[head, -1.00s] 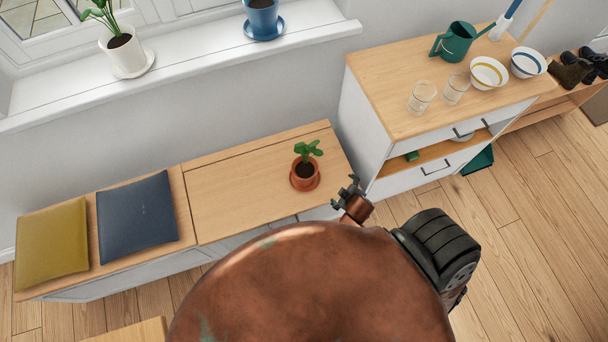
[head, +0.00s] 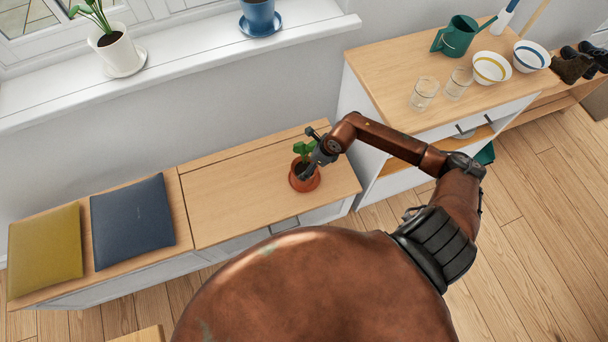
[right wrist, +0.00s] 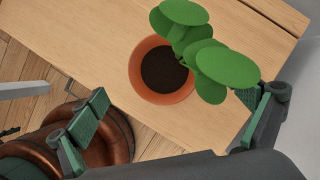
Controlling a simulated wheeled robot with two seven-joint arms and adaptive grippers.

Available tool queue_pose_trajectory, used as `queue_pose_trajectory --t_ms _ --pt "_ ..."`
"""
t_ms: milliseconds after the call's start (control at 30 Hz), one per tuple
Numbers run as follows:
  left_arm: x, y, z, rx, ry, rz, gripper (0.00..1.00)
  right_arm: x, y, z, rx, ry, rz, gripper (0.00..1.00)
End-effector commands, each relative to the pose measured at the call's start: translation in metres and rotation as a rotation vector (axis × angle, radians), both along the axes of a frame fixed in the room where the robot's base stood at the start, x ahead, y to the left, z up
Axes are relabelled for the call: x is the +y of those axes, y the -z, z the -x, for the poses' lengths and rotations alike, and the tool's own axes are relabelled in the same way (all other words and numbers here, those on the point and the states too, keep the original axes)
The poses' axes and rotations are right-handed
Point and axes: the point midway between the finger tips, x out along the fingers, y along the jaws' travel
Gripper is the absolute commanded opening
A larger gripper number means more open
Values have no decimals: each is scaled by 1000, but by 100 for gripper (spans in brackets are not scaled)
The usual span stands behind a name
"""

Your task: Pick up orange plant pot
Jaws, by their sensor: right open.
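The orange plant pot (head: 304,181) stands upright on the wooden bench top, with dark soil and a green plant in it. In the right wrist view the pot (right wrist: 160,90) lies beyond my open fingers, with its leaves reaching toward the finger at the right. My right gripper (head: 317,160) is at the plant in the head view and partly covers the leaves and pot rim. In the right wrist view the right gripper (right wrist: 172,122) has its fingers wide apart with nothing held between them. My left gripper is not in view.
The wooden bench (head: 230,203) also carries a dark blue cushion (head: 132,222) and a yellow cushion (head: 45,247). A cabinet (head: 395,80) at the right holds glasses, bowls and a green watering can (head: 456,36). The windowsill (head: 190,60) runs behind.

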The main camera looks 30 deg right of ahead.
Motion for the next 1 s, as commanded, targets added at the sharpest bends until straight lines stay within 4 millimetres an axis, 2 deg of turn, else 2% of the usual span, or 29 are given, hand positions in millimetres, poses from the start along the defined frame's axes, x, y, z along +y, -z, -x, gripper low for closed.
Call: queue_pose_trajectory --t_ms 100,367,600,867,1000 --pt "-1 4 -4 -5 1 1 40 0 14 -3 6 -2 11 96" --pt "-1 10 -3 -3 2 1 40 3 35 -8 5 -1 7 96" --pt "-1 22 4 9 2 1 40 7 70 -15 5 -1 5 96" --pt "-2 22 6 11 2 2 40 8 74 -18 3 -1 6 96" --pt "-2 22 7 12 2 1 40 8 74 -18 2 -1 6 88"
